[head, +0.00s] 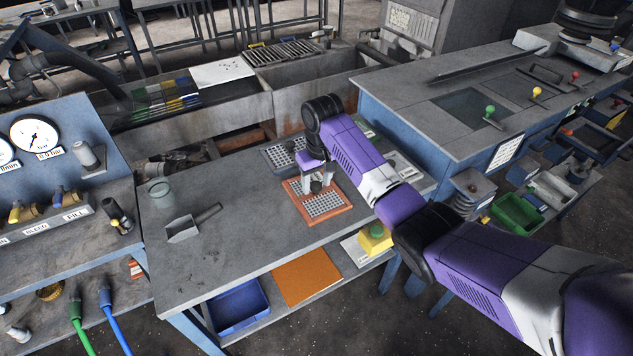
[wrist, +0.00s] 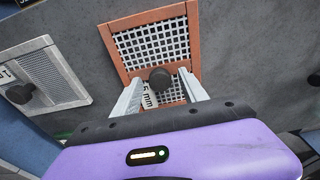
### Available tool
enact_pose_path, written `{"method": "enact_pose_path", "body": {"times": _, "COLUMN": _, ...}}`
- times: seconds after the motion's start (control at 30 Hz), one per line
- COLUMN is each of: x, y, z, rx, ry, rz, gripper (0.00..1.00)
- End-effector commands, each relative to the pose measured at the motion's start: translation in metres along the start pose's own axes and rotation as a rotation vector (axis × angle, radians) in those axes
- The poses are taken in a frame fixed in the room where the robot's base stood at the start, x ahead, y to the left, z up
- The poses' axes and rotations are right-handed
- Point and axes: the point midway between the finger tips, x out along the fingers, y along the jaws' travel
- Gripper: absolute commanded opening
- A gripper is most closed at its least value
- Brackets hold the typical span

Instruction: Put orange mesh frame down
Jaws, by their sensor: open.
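The orange mesh frame (head: 325,206) lies flat on the grey table, toward its right part. It has an orange rim, a white mesh with dark holes and a dark round knob. In the wrist view the orange mesh frame (wrist: 122,62) is directly ahead, with its knob between my fingers. My gripper (head: 318,185) is over the frame's knob, and it also shows in the wrist view (wrist: 160,84). The fingers stand apart on either side of the knob, with gaps visible. The frame's near edge is partly hidden by my gripper.
A grey mesh frame (wrist: 45,75) with a dark knob lies left of the orange one in the wrist view. The table's front middle is clear. A blue bin (head: 238,308) sits on the lower shelf.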

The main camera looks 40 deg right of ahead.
Motion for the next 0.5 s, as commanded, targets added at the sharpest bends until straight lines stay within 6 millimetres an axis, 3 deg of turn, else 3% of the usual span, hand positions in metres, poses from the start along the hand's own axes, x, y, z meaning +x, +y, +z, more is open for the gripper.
{"method": "enact_pose_path", "body": {"times": 0.17, "x": -0.016, "y": 0.000, "z": -0.002, "rx": 0.000, "ry": 0.004, "rz": 0.000, "gripper": 0.51}}
{"method": "enact_pose_path", "body": {"times": 0.5, "x": -0.084, "y": 0.000, "z": -0.002, "rx": 0.000, "ry": 0.006, "rz": 0.000, "gripper": 0.51}}
